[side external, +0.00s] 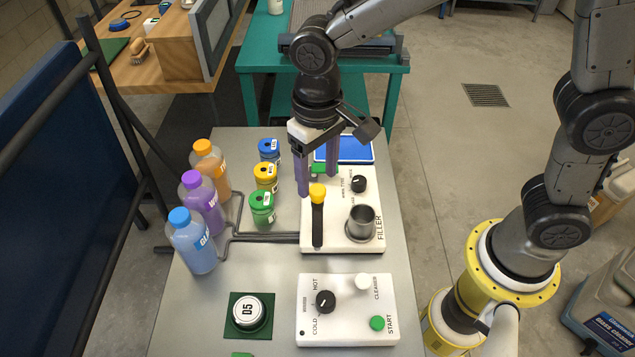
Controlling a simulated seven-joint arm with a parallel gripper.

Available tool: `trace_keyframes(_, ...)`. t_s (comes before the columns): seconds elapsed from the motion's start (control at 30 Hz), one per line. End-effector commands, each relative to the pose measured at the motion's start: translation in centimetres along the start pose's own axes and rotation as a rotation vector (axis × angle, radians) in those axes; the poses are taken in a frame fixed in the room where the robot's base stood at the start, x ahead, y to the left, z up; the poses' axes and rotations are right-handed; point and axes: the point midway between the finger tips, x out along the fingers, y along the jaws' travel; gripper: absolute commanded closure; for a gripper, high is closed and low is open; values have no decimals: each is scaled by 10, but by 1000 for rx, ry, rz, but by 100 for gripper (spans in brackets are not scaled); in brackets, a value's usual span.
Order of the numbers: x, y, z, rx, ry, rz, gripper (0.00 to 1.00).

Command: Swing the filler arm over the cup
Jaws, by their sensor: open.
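The filler arm (317,225) is a black bar with a yellow knob (317,192) at its far end. It lies along the left part of the white filler panel (340,247). The metal cup (362,221) stands upright on the panel's right side, and the bar is to its left, not over it. My gripper (317,185) points down with purple fingers apart and nothing visible between them. It is just behind or above the yellow knob; I cannot tell the exact depth or whether the fingers straddle it.
Blue, yellow and green canisters (263,208) and three bottles (203,205) stand left of the panel. A second white panel (347,335) with a black dial, a white knob and a green button is in front. A round 05 tin (249,312) sits on a dark green pad.

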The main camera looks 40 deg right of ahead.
Motion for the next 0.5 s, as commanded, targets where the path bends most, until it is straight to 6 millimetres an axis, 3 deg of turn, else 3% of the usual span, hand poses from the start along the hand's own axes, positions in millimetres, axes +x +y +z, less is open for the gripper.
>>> trace_keyframes(0.2, 25, 0, 0, 0, -1, 0, 34)
trace_keyframes(0.5, 32, 0, 0, 0, 1, 0, 34)
